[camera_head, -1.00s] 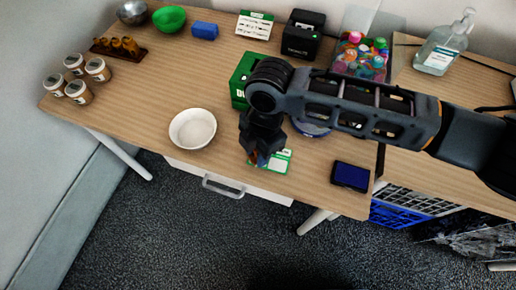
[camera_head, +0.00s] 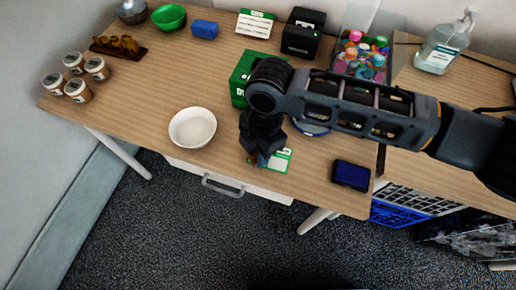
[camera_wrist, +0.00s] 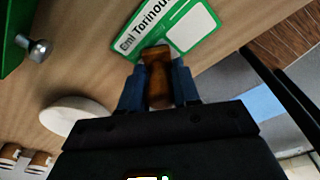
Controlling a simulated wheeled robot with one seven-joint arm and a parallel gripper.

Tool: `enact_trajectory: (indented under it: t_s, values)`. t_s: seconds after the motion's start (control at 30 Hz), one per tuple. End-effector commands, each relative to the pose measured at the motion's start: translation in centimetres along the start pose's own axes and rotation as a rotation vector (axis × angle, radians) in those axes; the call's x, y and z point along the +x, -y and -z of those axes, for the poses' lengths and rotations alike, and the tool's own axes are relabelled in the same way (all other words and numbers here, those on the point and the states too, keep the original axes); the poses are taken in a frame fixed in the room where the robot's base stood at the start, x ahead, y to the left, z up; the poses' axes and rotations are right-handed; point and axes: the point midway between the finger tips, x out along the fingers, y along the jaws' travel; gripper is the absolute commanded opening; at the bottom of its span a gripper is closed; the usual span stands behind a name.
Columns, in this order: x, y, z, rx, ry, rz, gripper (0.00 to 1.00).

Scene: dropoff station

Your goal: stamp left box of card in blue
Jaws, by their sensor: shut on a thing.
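My gripper (camera_wrist: 158,88) is shut on a brown wooden stamp (camera_wrist: 157,72), held between its blue finger pads. The white card (camera_wrist: 178,22) with a green border and the name "Emi Torinou" lies on the table just past the stamp. The stamp's far end overlaps the card's near edge in the wrist view; I cannot tell whether it touches. One white box shows on the card; the area by the stamp is hidden. In the head view my gripper (camera_head: 262,150) is over the card's left part, and the card (camera_head: 281,160) shows to its right. A dark blue ink pad (camera_head: 351,175) lies right of the card.
A white bowl (camera_head: 192,128) stands left of my gripper. A green box (camera_head: 240,80) and a blue-rimmed round item (camera_head: 312,128) sit behind, partly hidden by my arm. Several jars (camera_head: 77,78) stand far left. The table's front edge is close to the card.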

Motion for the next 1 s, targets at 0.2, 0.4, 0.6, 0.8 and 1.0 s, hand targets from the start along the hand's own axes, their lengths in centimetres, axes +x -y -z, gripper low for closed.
enact_trajectory:
  t_s: [0.2,0.4,0.6,0.8,1.0]
  values:
    - [-0.9,0.0,0.1,0.000,0.000,0.001,0.12]
    - [-2.4,0.0,0.3,0.000,0.000,0.000,0.12]
    - [-3.8,0.0,0.5,0.000,0.000,0.001,0.12]
    - [-5.2,0.0,0.7,0.000,0.000,0.001,0.12]
    - [-6.7,0.0,0.9,0.000,-0.001,0.000,0.12]
